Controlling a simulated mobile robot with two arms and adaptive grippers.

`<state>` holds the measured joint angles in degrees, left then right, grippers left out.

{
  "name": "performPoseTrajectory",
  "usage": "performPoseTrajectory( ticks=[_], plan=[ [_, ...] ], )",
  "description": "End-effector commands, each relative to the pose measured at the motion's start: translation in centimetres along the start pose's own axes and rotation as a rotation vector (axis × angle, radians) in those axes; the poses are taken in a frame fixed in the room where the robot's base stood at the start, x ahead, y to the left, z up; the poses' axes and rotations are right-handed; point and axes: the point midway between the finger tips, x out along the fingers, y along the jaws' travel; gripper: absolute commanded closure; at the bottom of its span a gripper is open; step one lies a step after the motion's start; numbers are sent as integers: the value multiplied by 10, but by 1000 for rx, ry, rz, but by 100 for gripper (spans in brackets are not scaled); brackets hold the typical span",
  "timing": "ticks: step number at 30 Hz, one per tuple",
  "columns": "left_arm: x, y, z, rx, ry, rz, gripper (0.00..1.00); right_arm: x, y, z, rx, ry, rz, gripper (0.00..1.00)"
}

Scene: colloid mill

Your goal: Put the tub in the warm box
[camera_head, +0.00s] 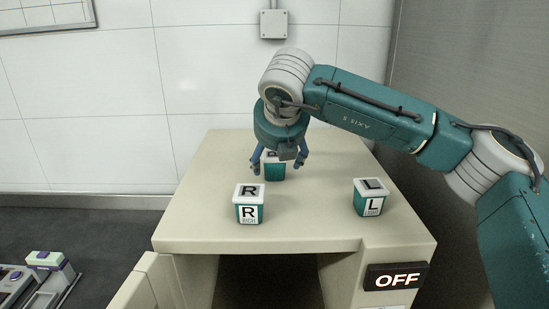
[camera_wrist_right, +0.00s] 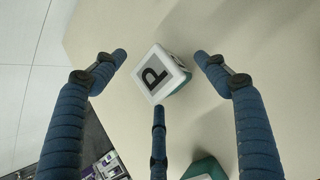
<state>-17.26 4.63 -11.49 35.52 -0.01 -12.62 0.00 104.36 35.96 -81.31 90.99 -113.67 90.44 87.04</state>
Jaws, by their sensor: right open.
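Three white-lidded teal tubs stand on top of a cream cabinet (camera_head: 200,222), whose front has a dark opening (camera_head: 268,285); this appears to be the warm box. The R tub (camera_head: 249,206) is marked RICH and stands near the middle. The L tub (camera_head: 370,198) is marked LIGHT and stands at the right. The third tub (camera_head: 275,173) is behind the R tub, partly hidden by my right gripper (camera_head: 279,165). In the wrist view this tub (camera_wrist_right: 160,76) has a P on its lid. My right gripper is open above and around it, its fingers spread apart from it. My left gripper is out of view.
An OFF display (camera_head: 396,277) is on the cabinet's front right. A cream panel (camera_head: 147,284), perhaps an open door, stands at the front left. Another tub (camera_wrist_right: 206,168) shows at the wrist view's bottom edge. The cabinet top's left side is clear.

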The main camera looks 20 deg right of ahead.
Motion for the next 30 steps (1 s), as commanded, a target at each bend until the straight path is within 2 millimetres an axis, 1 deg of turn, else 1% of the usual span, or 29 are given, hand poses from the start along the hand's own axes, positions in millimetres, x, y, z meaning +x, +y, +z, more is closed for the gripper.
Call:
performPoseTrajectory(
  ticks=[1, 3, 10, 14, 15, 17, 18, 26, 30],
  plan=[
    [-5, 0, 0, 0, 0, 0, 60, 4, 0, 0, 0, 2, -2, 27],
    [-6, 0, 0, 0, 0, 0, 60, 9, 0, 0, 0, 2, -2, 27],
    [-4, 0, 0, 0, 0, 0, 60, 11, 0, -1, 0, 1, 0, 27],
    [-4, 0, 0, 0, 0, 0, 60, 11, 0, -1, 0, 1, 0, 53],
    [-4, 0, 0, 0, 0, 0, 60, 11, 0, -1, 0, 1, 0, 61],
    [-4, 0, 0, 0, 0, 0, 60, 11, 0, -1, 0, 1, 0, 73],
    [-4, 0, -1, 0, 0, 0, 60, 11, 0, -1, -1, 1, 0, 77],
    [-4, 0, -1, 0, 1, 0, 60, 10, 0, 0, 0, 0, 0, 77],
    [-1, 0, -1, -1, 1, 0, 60, 5, 2, 4, 1, -2, 2, 77]
  ],
)
